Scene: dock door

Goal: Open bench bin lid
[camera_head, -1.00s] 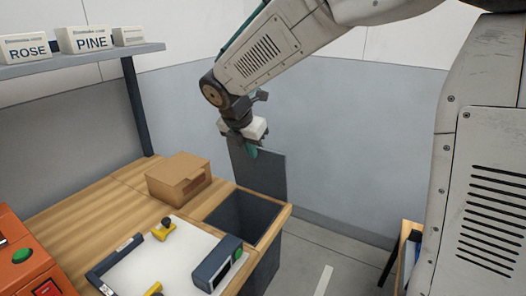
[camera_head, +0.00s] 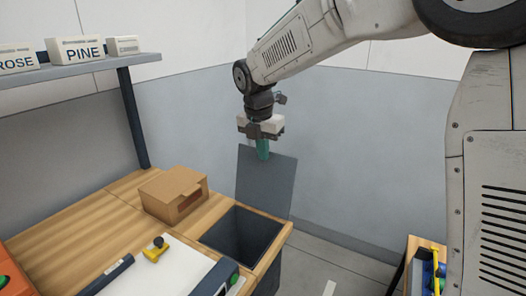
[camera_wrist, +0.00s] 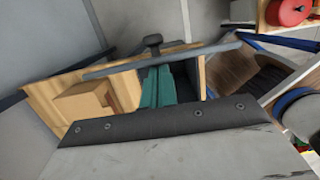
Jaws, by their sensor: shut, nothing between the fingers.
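The bench bin (camera_head: 240,236) is a dark open compartment set into the wooden bench's right end. Its grey lid (camera_head: 266,184) stands up, nearly vertical, at the bin's back edge, so the bin's inside shows. My gripper (camera_head: 263,154) hangs pointing down near the top edge of the lid, with teal fingers closed together. In the head view the fingertips overlap the lid's upper edge; I cannot tell whether they touch it. In the wrist view the teal fingers (camera_wrist: 157,88) show together with nothing between them.
A cardboard box (camera_head: 172,194) sits on the bench left of the bin. A white board with a yellow item (camera_head: 156,250) lies in front. A shelf with labelled boxes (camera_head: 83,49) is at the upper left. A small table with tools (camera_head: 428,268) stands at the lower right.

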